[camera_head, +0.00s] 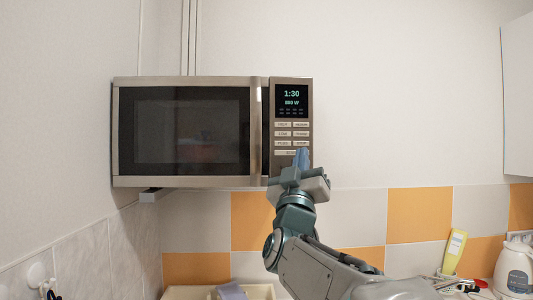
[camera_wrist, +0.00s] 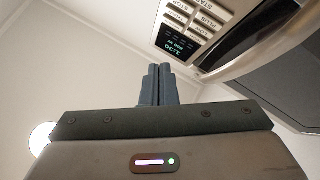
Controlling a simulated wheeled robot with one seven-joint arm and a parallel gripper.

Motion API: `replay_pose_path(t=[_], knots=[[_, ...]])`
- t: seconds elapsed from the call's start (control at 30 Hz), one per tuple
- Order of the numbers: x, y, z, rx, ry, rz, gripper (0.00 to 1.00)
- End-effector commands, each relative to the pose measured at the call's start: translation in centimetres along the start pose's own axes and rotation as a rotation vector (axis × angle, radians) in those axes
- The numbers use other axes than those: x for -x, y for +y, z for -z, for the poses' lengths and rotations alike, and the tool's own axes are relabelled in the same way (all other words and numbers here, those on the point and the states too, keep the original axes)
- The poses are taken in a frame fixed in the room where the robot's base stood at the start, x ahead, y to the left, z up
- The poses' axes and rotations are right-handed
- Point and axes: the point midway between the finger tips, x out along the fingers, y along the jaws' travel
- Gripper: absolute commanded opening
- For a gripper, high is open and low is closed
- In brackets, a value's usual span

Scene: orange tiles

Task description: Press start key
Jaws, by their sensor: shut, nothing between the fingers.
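The microwave (camera_head: 190,130) is mounted on the wall, its door shut. Its lit display (camera_head: 292,98) reads 1:30 and 800 W; it also shows upside down in the wrist view (camera_wrist: 180,43). Below the display are rows of pale keys (camera_head: 283,134), also partly visible in the wrist view (camera_wrist: 203,21). A start label appears near the top edge there. My gripper (camera_head: 302,155) is shut and empty, its fingertips in front of the panel's lower right, just below the lowest right small key. They hide part of the long bottom key. I cannot tell whether they touch the panel.
A bracket (camera_head: 150,195) supports the microwave from below. A yellow bottle (camera_head: 454,251) and a white kettle (camera_head: 515,268) stand at the lower right. A white cabinet (camera_head: 517,95) is at the right edge. The wall right of the microwave is clear.

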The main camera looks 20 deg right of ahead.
Motion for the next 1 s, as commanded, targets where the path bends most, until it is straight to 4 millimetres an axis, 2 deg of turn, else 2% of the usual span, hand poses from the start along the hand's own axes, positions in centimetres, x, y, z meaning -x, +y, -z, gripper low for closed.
replay_pose_path(t=[0.43,0.6,1.0], knots=[[-4.3,-2.9,-2.7,0.002,-0.002,0.003,0.0],[-5.2,-3.9,-3.8,0.001,-0.001,0.002,0.0],[-5.9,-4.3,-4.3,-0.001,0.0,0.001,0.0]])
